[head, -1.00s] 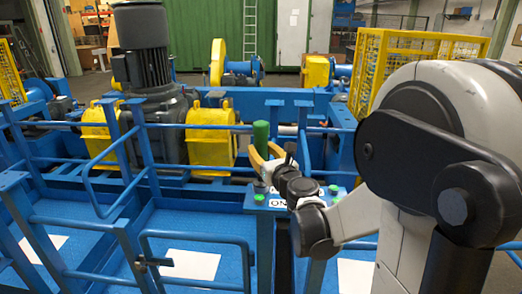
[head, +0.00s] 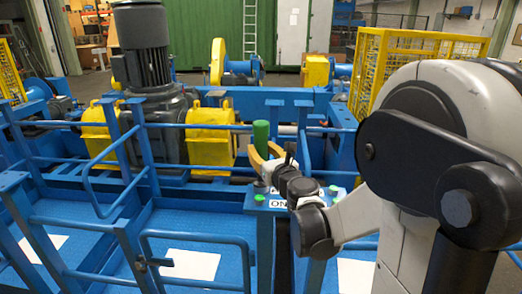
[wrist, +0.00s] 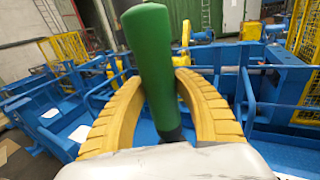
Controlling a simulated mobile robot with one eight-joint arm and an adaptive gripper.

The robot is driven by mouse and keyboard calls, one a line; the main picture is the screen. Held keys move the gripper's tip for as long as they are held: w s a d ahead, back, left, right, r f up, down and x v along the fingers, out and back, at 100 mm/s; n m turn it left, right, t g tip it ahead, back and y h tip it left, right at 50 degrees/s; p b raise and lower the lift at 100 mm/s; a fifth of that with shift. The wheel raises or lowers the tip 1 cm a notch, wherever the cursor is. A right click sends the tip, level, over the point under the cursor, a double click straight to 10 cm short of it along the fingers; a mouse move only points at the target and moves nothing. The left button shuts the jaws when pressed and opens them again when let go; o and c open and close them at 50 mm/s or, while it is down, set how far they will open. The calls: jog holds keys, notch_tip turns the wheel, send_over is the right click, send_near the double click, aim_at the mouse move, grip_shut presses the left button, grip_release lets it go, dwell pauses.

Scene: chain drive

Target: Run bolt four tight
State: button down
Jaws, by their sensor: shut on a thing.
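My gripper (head: 265,154) has yellow fingers and is shut around an upright green handle (head: 261,133). In the wrist view the green handle (wrist: 152,65) stands between the two yellow fingers (wrist: 158,90), tilted slightly, with a dark shaft at its lower end. What the shaft leads to is hidden behind my wrist. The gripper is above a blue post top with an ON label (head: 278,203) and green round buttons (head: 333,188). I cannot make out bolt four in either view.
Blue railings (head: 195,236) and a blue frame surround the station. A dark grey motor (head: 142,45) stands at the back left between yellow housings (head: 210,138). A yellow mesh cage (head: 412,68) stands at the back right. Open air surrounds the handle's top.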

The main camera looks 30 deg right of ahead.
aim_at(265, 132)
jog(key=shift+r+p, duration=2.3)
jog(key=shift+r, duration=1.05)
